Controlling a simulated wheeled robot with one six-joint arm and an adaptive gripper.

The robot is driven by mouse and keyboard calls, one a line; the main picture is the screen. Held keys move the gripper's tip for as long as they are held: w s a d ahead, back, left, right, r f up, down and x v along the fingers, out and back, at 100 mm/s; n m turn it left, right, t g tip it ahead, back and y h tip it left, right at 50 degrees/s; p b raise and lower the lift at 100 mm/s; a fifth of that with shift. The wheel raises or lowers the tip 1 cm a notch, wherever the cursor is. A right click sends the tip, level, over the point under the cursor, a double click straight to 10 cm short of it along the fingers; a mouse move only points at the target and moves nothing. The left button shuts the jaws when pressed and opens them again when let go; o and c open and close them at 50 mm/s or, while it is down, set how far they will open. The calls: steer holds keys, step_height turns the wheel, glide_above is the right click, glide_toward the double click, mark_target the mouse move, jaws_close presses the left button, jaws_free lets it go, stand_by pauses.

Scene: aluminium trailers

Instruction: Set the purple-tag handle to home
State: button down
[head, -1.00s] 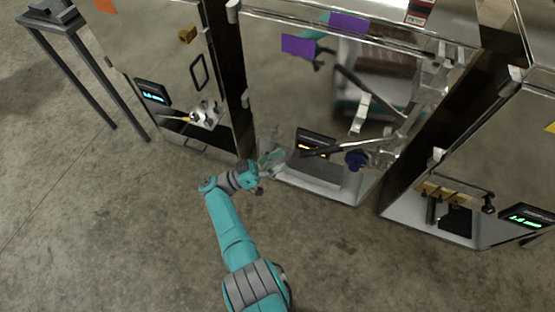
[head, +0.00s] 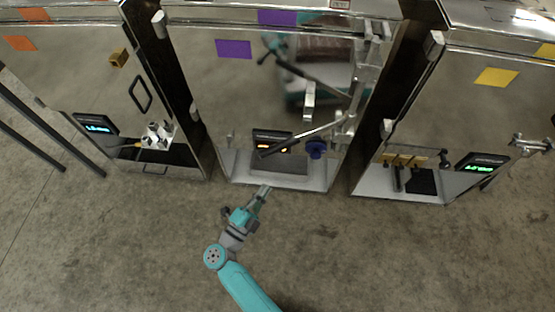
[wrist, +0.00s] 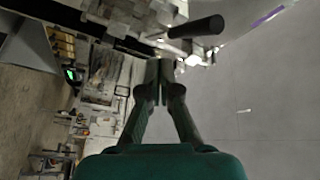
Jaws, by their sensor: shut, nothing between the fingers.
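The purple-tag door (head: 205,95) is the middle mirror-like metal panel, with a purple tag (head: 233,49) at its upper left. Its handle (head: 316,131) is a long metal lever with a black grip (head: 272,149) at the left end. The lever slopes up to the right towards a bracket near the door's right edge. My gripper (head: 265,190) is below the grip in the head view, apart from it, shut and empty. In the wrist view the closed fingertips (wrist: 160,68) point towards the door, with a black grip (wrist: 197,28) ahead and right.
An orange-tag panel (head: 60,75) stands left, a yellow-tag panel (head: 450,110) right. Concrete floor (head: 130,250) in front is clear.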

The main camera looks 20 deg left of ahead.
steer(key=s+d+r+m+y, duration=0.3)
steer(key=s+d+m+y, duration=0.1)
steer(key=w+a+r+m, duration=0.1)
steer(key=w+a+r, duration=0.1)
steer(key=w, duration=1)
steer(key=shift+w+a+r, duration=0.2)
steer(key=shift+w+r, duration=0.15)
